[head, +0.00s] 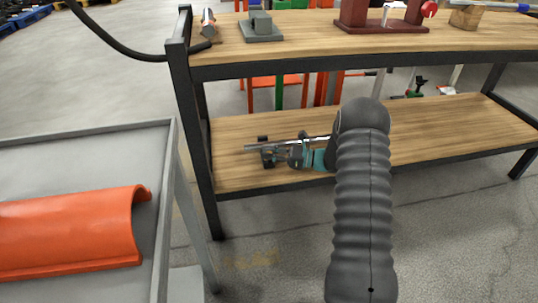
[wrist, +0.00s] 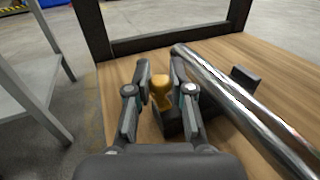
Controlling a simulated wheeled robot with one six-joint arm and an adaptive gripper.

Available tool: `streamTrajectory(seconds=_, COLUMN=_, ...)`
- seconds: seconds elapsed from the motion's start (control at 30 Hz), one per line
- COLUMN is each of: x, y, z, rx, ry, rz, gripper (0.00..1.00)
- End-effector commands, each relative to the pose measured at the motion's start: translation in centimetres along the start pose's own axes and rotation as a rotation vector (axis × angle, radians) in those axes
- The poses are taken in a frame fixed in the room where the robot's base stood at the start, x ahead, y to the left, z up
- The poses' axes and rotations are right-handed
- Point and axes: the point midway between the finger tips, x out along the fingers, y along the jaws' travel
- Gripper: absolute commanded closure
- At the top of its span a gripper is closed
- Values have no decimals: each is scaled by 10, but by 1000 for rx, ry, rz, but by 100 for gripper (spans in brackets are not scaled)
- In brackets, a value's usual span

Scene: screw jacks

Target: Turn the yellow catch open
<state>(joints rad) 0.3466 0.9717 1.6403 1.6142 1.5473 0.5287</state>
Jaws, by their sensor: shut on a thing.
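The yellow catch (wrist: 160,84) is a small rounded knob on a dark block, seen in the wrist view. My gripper (wrist: 160,74) has one finger on each side of the knob and is shut on it. A shiny metal bar (wrist: 235,95) runs alongside, to the right of the fingers. In the head view my gripper (head: 298,152) is low over the lower shelf, beside the metal bar (head: 265,147). The catch cannot be made out there, hidden around the gripper.
The wooden lower shelf (head: 440,125) is mostly bare to the right. The upper bench top (head: 320,35) overhangs behind, with a black leg (head: 195,130) at left. A grey cart (head: 85,150) with an orange half-pipe (head: 70,230) stands at left.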

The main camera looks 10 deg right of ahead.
Motion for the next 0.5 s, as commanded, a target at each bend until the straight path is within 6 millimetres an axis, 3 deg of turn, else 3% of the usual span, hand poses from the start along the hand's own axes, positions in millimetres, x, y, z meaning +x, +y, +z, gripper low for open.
streamTrajectory(seconds=0.37, x=0, y=0, z=0, rx=0, ry=2, rz=20, gripper=100)
streamTrajectory(seconds=0.4, x=0, y=0, z=0, rx=0, ry=2, rz=20, gripper=71)
streamTrajectory(seconds=0.47, x=0, y=0, z=0, rx=0, ry=2, rz=20, gripper=56)
streamTrajectory(seconds=0.5, x=0, y=0, z=0, rx=0, ry=2, rz=19, gripper=55)
